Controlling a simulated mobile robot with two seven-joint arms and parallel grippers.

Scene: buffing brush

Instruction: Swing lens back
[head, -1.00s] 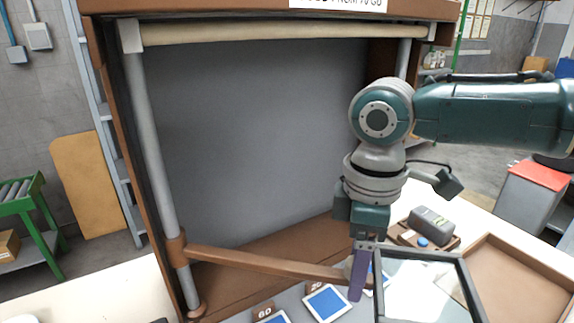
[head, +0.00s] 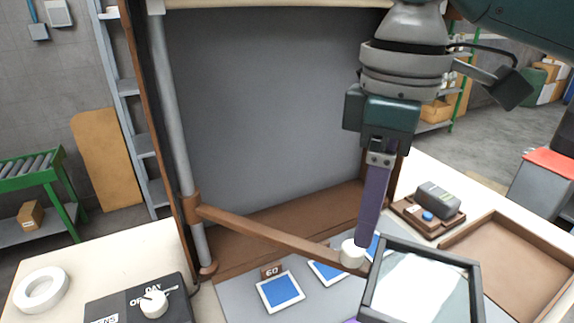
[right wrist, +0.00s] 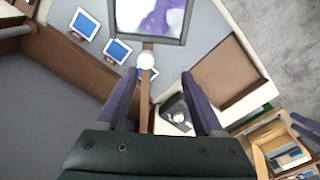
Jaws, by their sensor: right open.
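The lens (head: 422,290) is a square pane in a dark frame, low in the head view. It sits at the end of a brown swing arm (head: 270,236) that is hinged on the grey post at the left. A white knob (head: 352,254) stands where arm and frame meet. The right wrist view also shows the lens (right wrist: 152,18), the knob (right wrist: 146,60) and the arm. My right gripper (head: 366,243) points down just above the knob. Its purple fingers (right wrist: 160,76) are apart and empty, one on each side of the arm in the wrist view.
A grey screen in a brown frame (head: 270,110) stands behind the arm. Blue-and-white tiles (head: 280,291) lie below. A brown tray (head: 515,265) and a block with a dark device (head: 438,200) are at the right. A dial box (head: 140,303) and a white ring (head: 41,290) are at the left.

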